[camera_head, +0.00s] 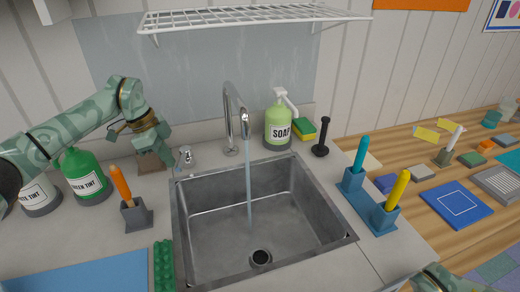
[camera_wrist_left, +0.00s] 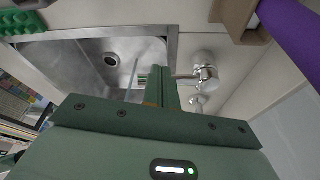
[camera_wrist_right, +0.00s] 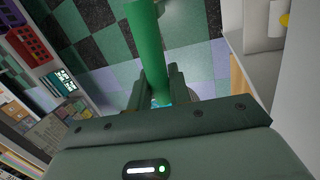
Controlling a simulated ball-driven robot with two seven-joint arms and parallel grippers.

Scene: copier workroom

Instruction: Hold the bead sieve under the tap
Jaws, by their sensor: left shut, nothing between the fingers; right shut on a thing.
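The tap (camera_head: 243,122) stands behind the sink (camera_head: 178,225), and a stream of water (camera_head: 249,185) runs from its spout into the basin. A small metal lever (camera_head: 186,155) stands left of the tap. My left gripper (camera_head: 160,158) is shut and empty, pointing down just left of the lever. Its fingers also show in the left wrist view (camera_wrist_left: 160,88). In the right wrist view my right gripper (camera_wrist_right: 165,88) is shut on a thick green handle (camera_wrist_right: 148,45), held over the floor. No sieve bowl or mesh shows, so I cannot tell what the handle belongs to.
A soap bottle (camera_head: 278,128) and sponges (camera_head: 304,128) stand behind the sink. Green tint (camera_head: 85,176) and an orange-handled tool (camera_head: 122,187) stand left. A blue holder (camera_head: 372,208) with teal and yellow handles stands right. The basin is empty except for the water.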

